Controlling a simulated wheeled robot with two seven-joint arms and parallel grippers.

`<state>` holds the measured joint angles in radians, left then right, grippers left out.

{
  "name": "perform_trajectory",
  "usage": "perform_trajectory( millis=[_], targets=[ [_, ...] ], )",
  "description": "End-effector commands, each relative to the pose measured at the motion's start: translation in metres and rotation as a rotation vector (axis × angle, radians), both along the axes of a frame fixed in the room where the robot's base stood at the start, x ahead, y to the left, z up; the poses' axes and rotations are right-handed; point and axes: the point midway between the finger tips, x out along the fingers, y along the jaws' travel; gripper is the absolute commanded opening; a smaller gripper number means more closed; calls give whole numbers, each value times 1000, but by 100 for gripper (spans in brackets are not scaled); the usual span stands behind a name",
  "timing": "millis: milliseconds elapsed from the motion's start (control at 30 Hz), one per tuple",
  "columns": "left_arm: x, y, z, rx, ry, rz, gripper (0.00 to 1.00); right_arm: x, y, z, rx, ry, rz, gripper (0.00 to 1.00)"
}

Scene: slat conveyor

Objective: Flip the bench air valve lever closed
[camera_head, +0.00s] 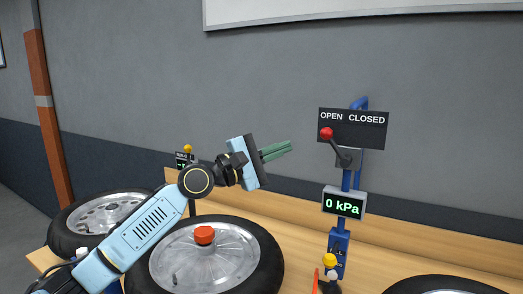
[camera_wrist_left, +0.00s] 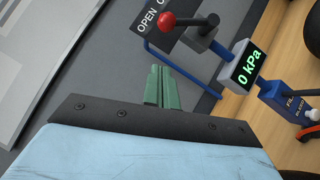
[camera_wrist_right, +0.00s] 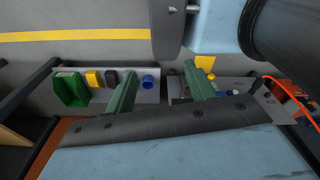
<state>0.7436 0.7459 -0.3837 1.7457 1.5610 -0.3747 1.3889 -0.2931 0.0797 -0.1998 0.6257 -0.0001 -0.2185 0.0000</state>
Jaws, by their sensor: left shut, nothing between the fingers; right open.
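The valve lever (camera_head: 335,148) has a red ball knob (camera_head: 326,133) and a dark arm. It tilts up and left from its pivot, toward the word OPEN on the black OPEN/CLOSED sign (camera_head: 372,131). Below it a display (camera_head: 344,203) reads 0 kPa. My left gripper (camera_head: 290,149) is shut and empty, left of the knob with a gap between them. In the left wrist view the knob (camera_wrist_left: 167,19) shows beyond the green fingertips (camera_wrist_left: 158,70). My right gripper (camera_wrist_right: 160,80) is open and empty, seen only in the right wrist view, away from the valve.
Wheels with black tyres (camera_head: 267,256) lie on the wooden bench (camera_head: 300,228), one with a red cap (camera_head: 205,235). A blue post carries the valve. A small gauge stand (camera_head: 186,160) is behind my left arm. The right wrist view shows a green bin (camera_wrist_right: 70,90) and an orange cable.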

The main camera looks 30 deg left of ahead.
Motion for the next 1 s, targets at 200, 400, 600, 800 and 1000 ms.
perform_trajectory(
  millis=[200,400,600,800,1000],
  targets=[
    [21,-31,15,1,0,-1,0,-4,0,19,-1,7,0,54],
    [22,-48,20,0,0,-1,0,-9,-1,29,-1,14,0,54],
    [23,-53,20,0,0,1,0,-11,-1,31,-2,18,0,54],
    [22,-53,19,0,0,1,0,-11,-1,31,-2,18,0,54],
    [24,-50,21,10,-1,6,0,-9,-1,32,-2,16,0,54]
  ],
)
